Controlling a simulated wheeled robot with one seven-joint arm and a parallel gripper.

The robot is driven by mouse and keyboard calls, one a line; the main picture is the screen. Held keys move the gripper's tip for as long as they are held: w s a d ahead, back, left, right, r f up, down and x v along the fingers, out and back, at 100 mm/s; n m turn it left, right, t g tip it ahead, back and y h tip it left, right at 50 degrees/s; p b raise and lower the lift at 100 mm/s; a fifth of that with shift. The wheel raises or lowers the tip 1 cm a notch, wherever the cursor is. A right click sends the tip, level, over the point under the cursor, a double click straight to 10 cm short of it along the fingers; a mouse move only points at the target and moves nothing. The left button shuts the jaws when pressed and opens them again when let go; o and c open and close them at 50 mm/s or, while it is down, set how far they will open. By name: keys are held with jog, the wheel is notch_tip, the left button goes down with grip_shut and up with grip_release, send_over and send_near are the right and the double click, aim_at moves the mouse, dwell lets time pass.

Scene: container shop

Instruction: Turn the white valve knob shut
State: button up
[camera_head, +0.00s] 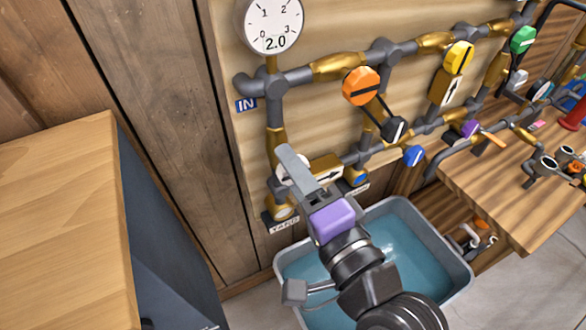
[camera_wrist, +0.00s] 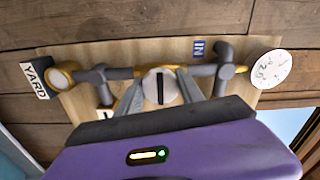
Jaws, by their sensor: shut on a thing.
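The white valve knob (camera_wrist: 151,88) is in the middle of the wrist view, with a black bar across its face. The bar stands upright in that picture, across the run of its pipe. In the head view the white knob (camera_head: 282,172) is mostly hidden behind a grey finger. My gripper (camera_head: 291,160), with its purple body, reaches up to the board at the lower left. In the wrist view my gripper (camera_wrist: 160,82) has one finger on each side of the knob and is shut on it.
A gauge (camera_head: 272,22) reading 2.0 hangs above. Orange (camera_head: 361,86), yellow (camera_head: 459,57), green (camera_head: 522,39) and blue (camera_head: 413,155) knobs sit to the right. A grey tub (camera_head: 445,245) of water stands below. A wooden top (camera_head: 60,220) is at left, a bench (camera_head: 505,200) at right.

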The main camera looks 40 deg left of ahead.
jog(key=o, duration=1.4)
jog(key=shift+b+v, duration=1.3)
jog(key=shift+v, duration=2.6)
